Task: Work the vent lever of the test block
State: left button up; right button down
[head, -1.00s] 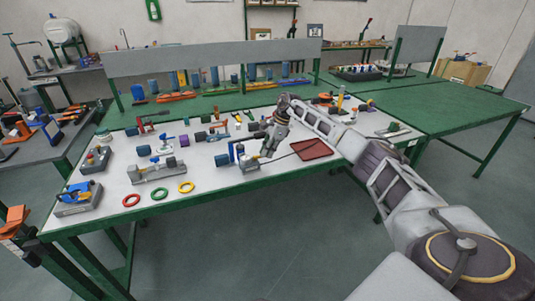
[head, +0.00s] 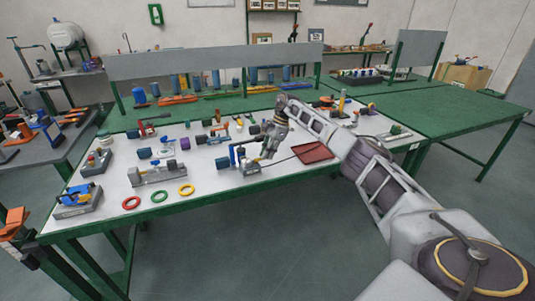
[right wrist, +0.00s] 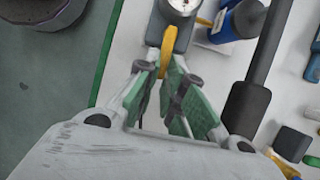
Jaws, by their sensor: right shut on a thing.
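The test block (right wrist: 176,28) is a small grey body with a round gauge (right wrist: 183,5) at the top of the right wrist view. A yellow lever (right wrist: 167,58) comes off it towards my gripper. My right gripper (right wrist: 165,82) has green finger pads and is shut on the lever, one finger on each side. In the head view the block (head: 250,168) sits near the table's front edge, with my right gripper (head: 267,154) over its right side. The lever is too small to make out there. My left gripper is not in view.
A blue cylinder (right wrist: 243,18) stands close to the block's right in the wrist view. A dark bar (right wrist: 262,65) runs beside my right finger. A red tray (head: 313,152) lies right of the gripper. Coloured rings (head: 159,196) lie on the white table's front left.

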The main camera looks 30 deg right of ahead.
jog(key=c, duration=1.8)
grip_release()
jog(key=v, duration=1.2)
